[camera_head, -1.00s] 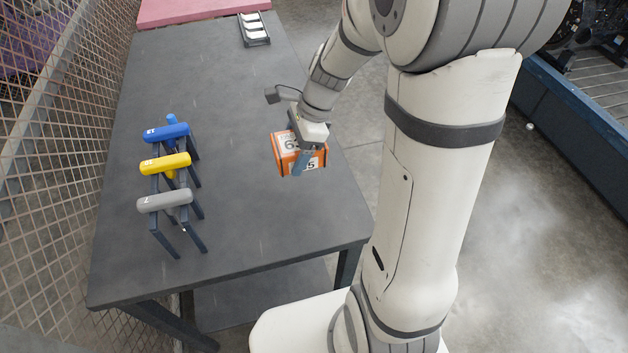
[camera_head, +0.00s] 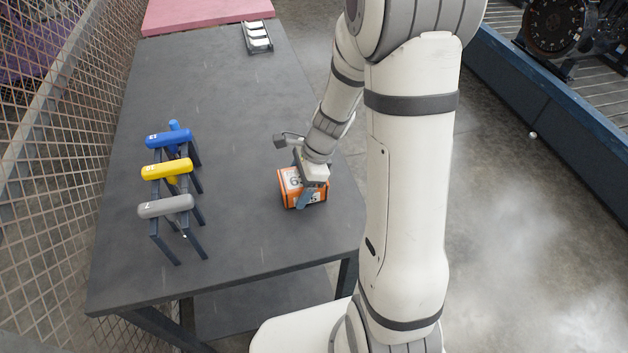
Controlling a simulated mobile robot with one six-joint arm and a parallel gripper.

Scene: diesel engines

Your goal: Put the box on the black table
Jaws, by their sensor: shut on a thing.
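The orange box (camera_head: 289,186) with white number labels is at the right side of the black table (camera_head: 235,235). My gripper (camera_head: 305,187) is shut on the box from above, and its fingers and wrist hide part of the box. The box appears upright and at or very near the tabletop; I cannot tell whether its underside touches.
A rack (camera_head: 195,213) with blue, yellow and grey handles stands on the table's left. A small dark tray with light pieces (camera_head: 257,38) lies at the far end. A wire mesh fence (camera_head: 62,170) borders the left side. The table's middle is clear.

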